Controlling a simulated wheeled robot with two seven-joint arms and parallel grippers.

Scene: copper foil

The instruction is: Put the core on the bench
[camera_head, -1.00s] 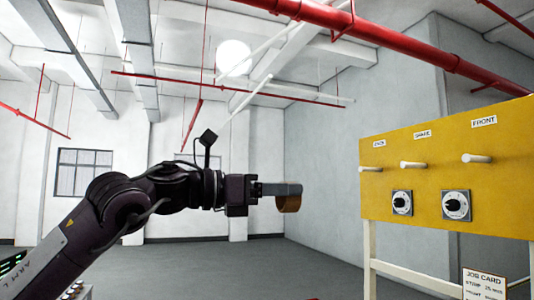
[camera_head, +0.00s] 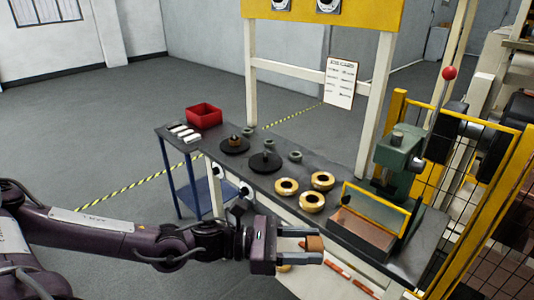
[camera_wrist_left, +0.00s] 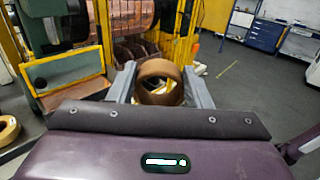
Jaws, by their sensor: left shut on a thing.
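My left gripper (camera_head: 305,248) is shut on the core (camera_head: 315,243), a short brown ring. It holds the core in front of the bench's near edge in the head view. In the left wrist view the core (camera_wrist_left: 160,82) sits between the two grey fingers, with its open hole visible. The bench (camera_head: 226,168) has a dark top and runs from the left middle to the lower right of the head view. My right gripper is not in view.
On the bench stand a red bin (camera_head: 204,116), black discs (camera_head: 265,162), several gold-coloured rings (camera_head: 287,187) and a green press (camera_head: 398,150) with a yellow-framed guard (camera_head: 375,205). A job card (camera_head: 341,83) hangs behind. A yellow mesh fence (camera_head: 490,190) stands at the right.

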